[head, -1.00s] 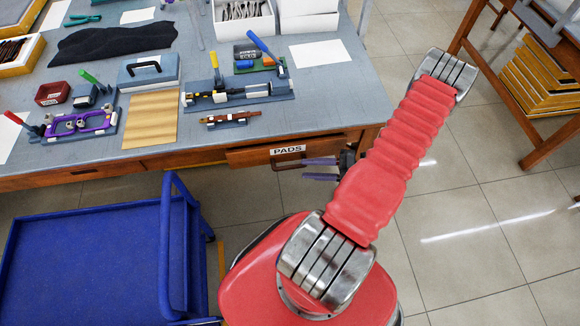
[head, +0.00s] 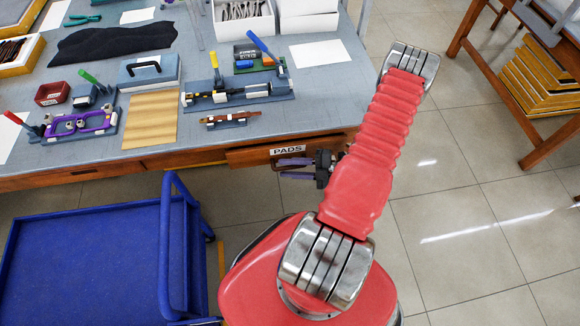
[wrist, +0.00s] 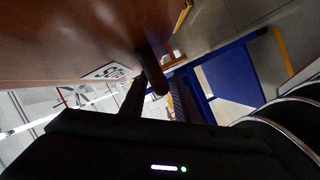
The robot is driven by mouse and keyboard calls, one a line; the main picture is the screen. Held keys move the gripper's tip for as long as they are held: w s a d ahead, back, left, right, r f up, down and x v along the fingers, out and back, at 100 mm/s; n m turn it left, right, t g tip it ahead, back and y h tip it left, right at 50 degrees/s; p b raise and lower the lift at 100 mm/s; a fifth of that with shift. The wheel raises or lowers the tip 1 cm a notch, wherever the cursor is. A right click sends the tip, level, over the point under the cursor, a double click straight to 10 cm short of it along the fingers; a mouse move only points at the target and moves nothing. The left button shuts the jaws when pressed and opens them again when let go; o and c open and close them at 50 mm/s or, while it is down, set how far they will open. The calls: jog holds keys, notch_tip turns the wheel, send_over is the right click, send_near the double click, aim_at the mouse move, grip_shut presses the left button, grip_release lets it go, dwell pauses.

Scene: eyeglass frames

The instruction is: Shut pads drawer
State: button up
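The wooden pads drawer (head: 246,158) is in the table's front in the head view, with a white PADS label (head: 287,150). I cannot tell how far out it stands. In the wrist view the brown drawer front (wrist: 75,38) fills the upper left, with part of its label (wrist: 108,72). A dark handle (wrist: 151,72) sticks out from it. My gripper (head: 296,169) is just in front of the drawer below the label, its fingers apart. In the wrist view the fingers (wrist: 156,98) stand either side of the handle's end; contact is not clear.
A blue cart (head: 90,255) with a raised handle stands left of my base, near the drawer. The grey tabletop (head: 330,90) holds tools, fixtures and boxes. Tiled floor (head: 450,205) is open on the right, with another table (head: 480,65) beyond.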

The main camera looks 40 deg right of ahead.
grip_shut()
dwell(0.3)
jog(key=shift+f, duration=0.1)
jog(key=shift+w+d, duration=0.55)
jog(key=shift+w, duration=0.2)
jog(key=shift+w+d, duration=0.5)
jog(key=shift+w, duration=0.2)
jog(key=shift+o, duration=0.5)
grip_release()
jog(key=v, duration=1.3)
jog(key=shift+s+d, duration=0.15)
jog(key=shift+s, duration=0.2)
